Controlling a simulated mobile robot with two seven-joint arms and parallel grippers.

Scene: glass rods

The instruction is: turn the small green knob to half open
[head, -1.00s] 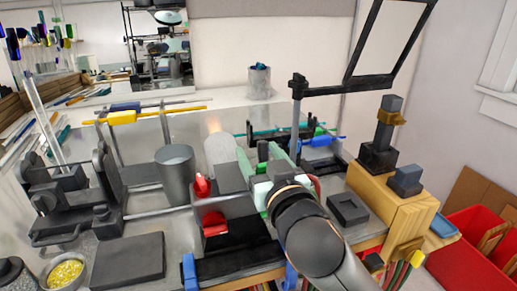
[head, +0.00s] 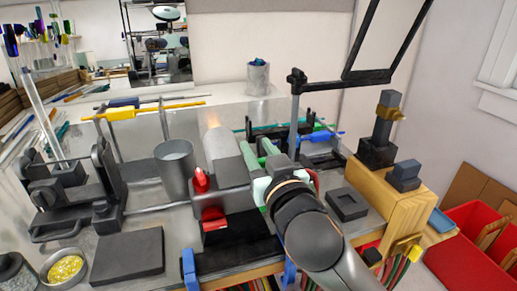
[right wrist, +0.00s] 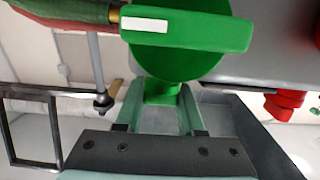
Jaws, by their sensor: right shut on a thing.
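A green knob (right wrist: 165,90) shows in the right wrist view, where its narrow lower part lies between my two fingers. Above it in that view are a wide green disc and a green bar (right wrist: 190,32) with a white mark at its left end. My right gripper (head: 257,149) is shut on the knob's narrow part, and its pale green fingers also show in the right wrist view (right wrist: 163,108). In the head view the fingers and wrist hide the knob, beside the grey burner block (head: 236,198). How far the knob is turned is hard to tell. My left gripper is not in view.
Red knobs (head: 201,181) sit on the burner just left of my right gripper. A flame rises behind the burner. A grey cup (head: 175,172) stands left, a yellow-handled rod (head: 120,114) behind it. A wooden block (head: 392,208) stands right.

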